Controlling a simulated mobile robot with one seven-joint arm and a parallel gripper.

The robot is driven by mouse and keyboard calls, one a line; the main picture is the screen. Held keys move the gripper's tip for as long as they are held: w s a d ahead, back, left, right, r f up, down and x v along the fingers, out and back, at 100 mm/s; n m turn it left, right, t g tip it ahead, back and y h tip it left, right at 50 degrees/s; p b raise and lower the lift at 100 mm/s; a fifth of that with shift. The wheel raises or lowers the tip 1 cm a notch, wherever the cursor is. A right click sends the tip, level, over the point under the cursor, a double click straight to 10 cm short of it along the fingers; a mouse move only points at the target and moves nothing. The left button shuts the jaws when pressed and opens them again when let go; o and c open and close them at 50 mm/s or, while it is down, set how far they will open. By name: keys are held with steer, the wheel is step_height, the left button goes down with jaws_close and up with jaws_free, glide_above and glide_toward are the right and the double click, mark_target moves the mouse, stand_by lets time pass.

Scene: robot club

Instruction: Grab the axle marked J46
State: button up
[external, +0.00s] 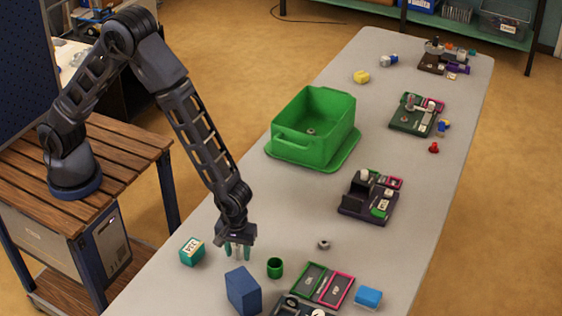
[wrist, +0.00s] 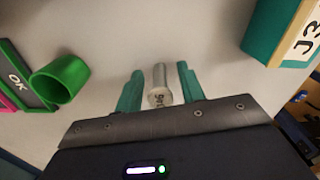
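A silver, cylindrical axle (wrist: 158,86) is between my gripper's two green fingers in the wrist view, with a dark marking on its near end that I cannot read surely. My gripper (wrist: 160,80) has its fingers apart, one on each side of the axle, with a narrow gap showing on both sides. In the external view my gripper (external: 238,251) points straight down, low over the grey table. The axle is hardly visible there between the fingers.
A teal box with a label (external: 191,251) stands left of my gripper. A blue block (external: 243,290) and a green cup (external: 275,268) stand close in front and right. A green bin (external: 335,120), small trays and loose parts lie farther along the table (external: 405,262).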

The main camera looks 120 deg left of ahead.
jaws_close()
steer(key=shift+r, duration=0.1)
